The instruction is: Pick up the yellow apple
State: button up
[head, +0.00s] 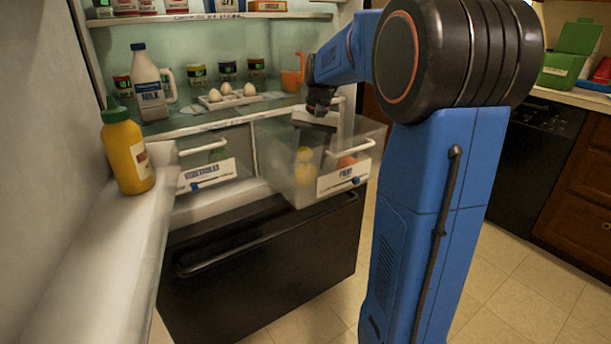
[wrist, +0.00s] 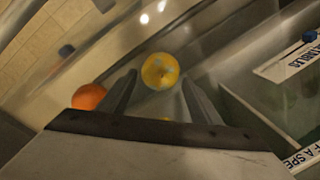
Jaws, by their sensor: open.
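A round yellow fruit with pale patches, which looks like the yellow apple (wrist: 160,71), lies in the open fruit drawer. In the wrist view it shows between and beyond the tips of my gripper (wrist: 160,80). The jaws are apart and nothing is held. In the head view my gripper (head: 317,117) is over the drawer, above two yellow fruits seen through its clear wall, an upper one (head: 304,154) and a lower one (head: 305,172). I cannot tell which of these is the apple. A sliver of yellow also shows near the gripper base in the wrist view.
An orange (wrist: 88,97) lies left of the fingers, inside the same drawer (head: 292,187). The drawer's walls surround the fruit closely. The vegetables drawer (head: 207,177) is shut beside it. Eggs (head: 226,90) sit on the shelf above. The fridge door with a mustard bottle (head: 127,150) is at left.

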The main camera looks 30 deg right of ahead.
jog(key=shift+w+a+f, duration=0.15)
jog(key=shift+a+f, duration=0.05)
jog(key=shift+f, duration=1.1)
jog(key=shift+w+a+f, duration=0.1)
jog(key=shift+a+f, duration=0.1)
jog(key=shift+f, duration=1.1)
jog(key=c, duration=0.9)
